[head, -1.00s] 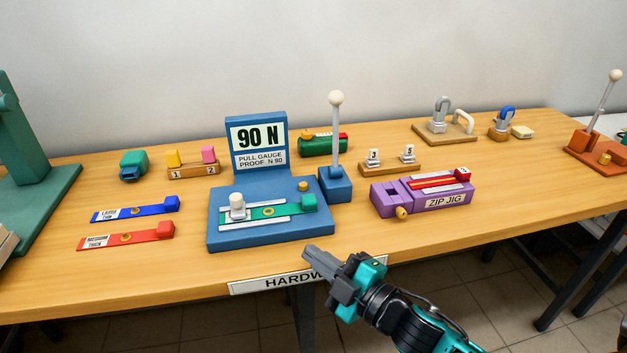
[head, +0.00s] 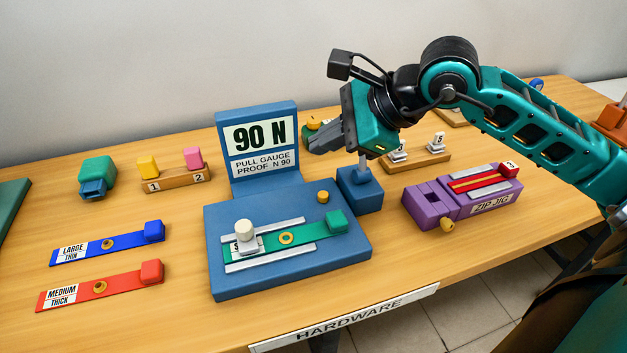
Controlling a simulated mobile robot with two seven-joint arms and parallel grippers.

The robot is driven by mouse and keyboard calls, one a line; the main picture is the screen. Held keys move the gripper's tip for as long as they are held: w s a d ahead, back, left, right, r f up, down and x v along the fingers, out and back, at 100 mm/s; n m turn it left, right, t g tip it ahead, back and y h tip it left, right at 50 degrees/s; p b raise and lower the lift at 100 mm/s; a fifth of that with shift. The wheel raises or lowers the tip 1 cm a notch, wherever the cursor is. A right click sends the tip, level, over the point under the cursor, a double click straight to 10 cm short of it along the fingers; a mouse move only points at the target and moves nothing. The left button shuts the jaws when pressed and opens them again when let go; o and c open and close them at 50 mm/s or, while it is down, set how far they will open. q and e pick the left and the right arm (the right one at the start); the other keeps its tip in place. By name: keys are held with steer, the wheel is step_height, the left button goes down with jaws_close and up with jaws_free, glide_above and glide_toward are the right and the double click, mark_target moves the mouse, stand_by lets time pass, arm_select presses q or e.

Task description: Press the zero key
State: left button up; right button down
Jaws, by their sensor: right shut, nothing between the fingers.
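The blue pull gauge (head: 335,262) stands on the table, its display (head: 258,136) reading "90 N". A small round yellow button (head: 322,197) sits at the back right of its base; it bears no readable label, so I cannot confirm that it is the zero key. My right gripper (head: 316,142) is shut and empty. In the picture it is just right of the display and above the yellow button, apart from it. My right arm hides the upper part of the gauge's lever (head: 363,170). My left gripper is not in view.
A green strip (head: 265,247) with a white knob (head: 245,232) lies on the gauge. Blue (head: 128,241) and red (head: 125,283) strips lie left. The purple zip jig (head: 432,207) stands right. A numbered wooden block (head: 430,161) is behind it.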

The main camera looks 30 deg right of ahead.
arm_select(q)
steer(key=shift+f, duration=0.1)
arm_select(e)
steer(key=shift+w+d+r+h, duration=0.3)
steer(key=shift+d+h, duration=0.1)
steer(key=shift+d, duration=0.2)
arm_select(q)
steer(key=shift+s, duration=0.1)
arm_select(e)
steer(key=b, duration=0.5)
glide_above(323, 197)
steer(key=f, duration=0.7)
steer(key=shift+s+d+f, duration=0.15)
steer(key=shift+d+f, duration=0.25)
steer(key=shift+f+b, duration=0.35)
steer(key=shift+f, duration=0.25)
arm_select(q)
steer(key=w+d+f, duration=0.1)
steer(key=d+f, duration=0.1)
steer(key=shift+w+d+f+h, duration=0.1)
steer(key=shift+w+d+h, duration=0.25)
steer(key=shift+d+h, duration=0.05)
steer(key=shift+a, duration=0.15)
